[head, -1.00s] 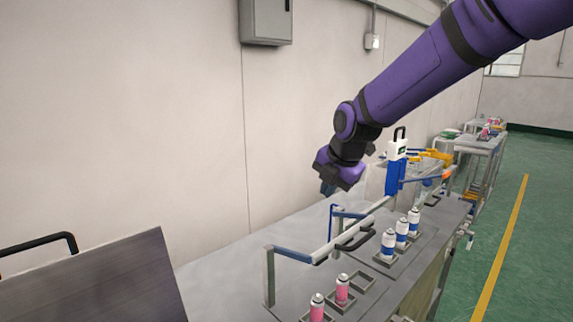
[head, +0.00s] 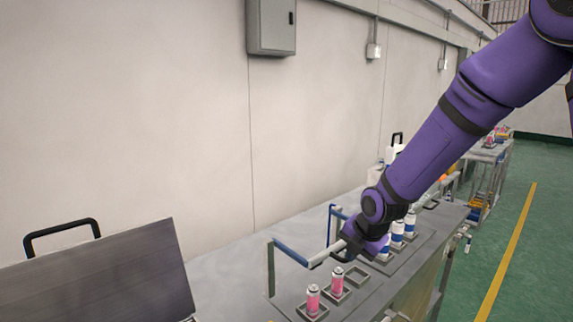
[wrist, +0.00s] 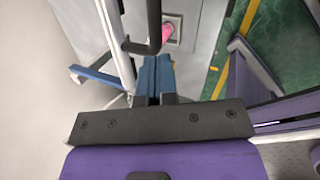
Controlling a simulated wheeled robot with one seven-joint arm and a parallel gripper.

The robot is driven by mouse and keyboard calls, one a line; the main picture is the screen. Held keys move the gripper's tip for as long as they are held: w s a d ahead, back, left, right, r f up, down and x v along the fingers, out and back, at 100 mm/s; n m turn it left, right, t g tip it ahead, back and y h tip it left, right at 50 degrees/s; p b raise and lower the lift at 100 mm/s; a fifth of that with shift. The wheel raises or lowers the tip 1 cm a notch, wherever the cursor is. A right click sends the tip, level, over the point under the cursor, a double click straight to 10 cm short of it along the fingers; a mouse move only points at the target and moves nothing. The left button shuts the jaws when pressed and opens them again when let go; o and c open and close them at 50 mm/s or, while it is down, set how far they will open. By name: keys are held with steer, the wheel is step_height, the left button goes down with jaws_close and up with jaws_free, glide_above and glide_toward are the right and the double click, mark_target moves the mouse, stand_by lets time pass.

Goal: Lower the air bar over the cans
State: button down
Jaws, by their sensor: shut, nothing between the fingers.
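The air bar (head: 327,255) is a pale grey bar carried on blue side arms, and its near arm (head: 290,252) slopes down from a post toward the cans. In the head view the bar's near end is above the pink cans (head: 337,281). The bar also shows in the wrist view (wrist: 112,40), beside its black handle (wrist: 154,22). My gripper (wrist: 156,72) is shut and empty, its blue fingertips just by the lower end of the handle. I cannot tell whether they touch it. My wrist hides part of the bar in the head view.
Blue-and-white cans (head: 397,232) stand farther along the grey bench (head: 235,262), partly behind my arm. A dark panel (head: 95,278) with a black handle is at the left. A wall cabinet (head: 270,26) hangs behind. Green floor is open at the right.

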step_height(320, 180, down, 3)
steer(key=shift+s+d+f, duration=0.1)
steer(key=shift+s, duration=0.05)
stand_by(0.3)
stand_by(0.5)
